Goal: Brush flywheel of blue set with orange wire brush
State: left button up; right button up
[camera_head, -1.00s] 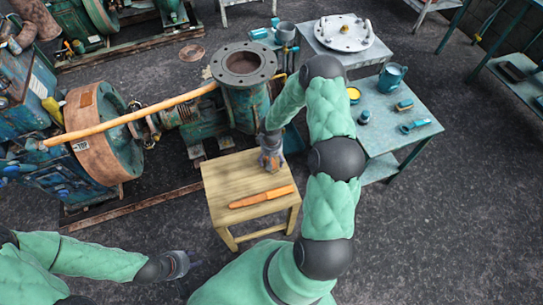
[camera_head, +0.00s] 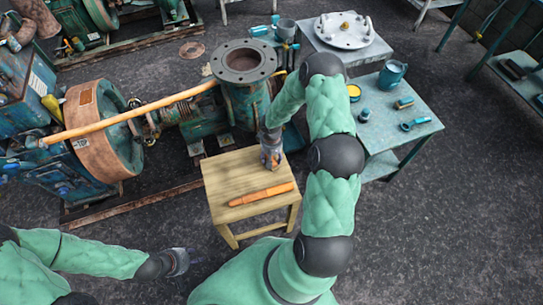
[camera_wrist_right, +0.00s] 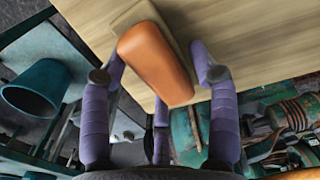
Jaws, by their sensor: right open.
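A long orange tool (camera_head: 262,194), seemingly the wire brush, lies on a wooden stool (camera_head: 225,180); its bristles are not clear. My right gripper (camera_head: 271,157) is low over the stool's back right part, behind this tool. In the right wrist view it is open, its fingers (camera_wrist_right: 155,66) on either side of an orange block-like piece (camera_wrist_right: 158,62) with a tan part beneath. I cannot tell whether this is the same tool or whether the fingers touch it. The blue set's flywheel (camera_head: 104,130), with a rusty rim, stands at left. My left gripper (camera_head: 182,261) is low, away from the stool; its opening is unclear.
A yellow-orange bar (camera_head: 130,116) runs across the flywheel to the flanged pump casing (camera_head: 244,62). A blue-grey table (camera_head: 385,130) with a jug (camera_head: 392,72) and small tools stands right of my right arm. The floor in front of the stool is clear.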

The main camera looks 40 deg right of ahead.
jog(key=shift+r, duration=0.3)
jog(key=shift+r, duration=0.25)
dwell(0.4)
jog(key=c, duration=0.9)
jog(key=shift+c, duration=0.2)
jog(key=shift+r+p, duration=2.25)
jog(key=shift+r, duration=0.75)
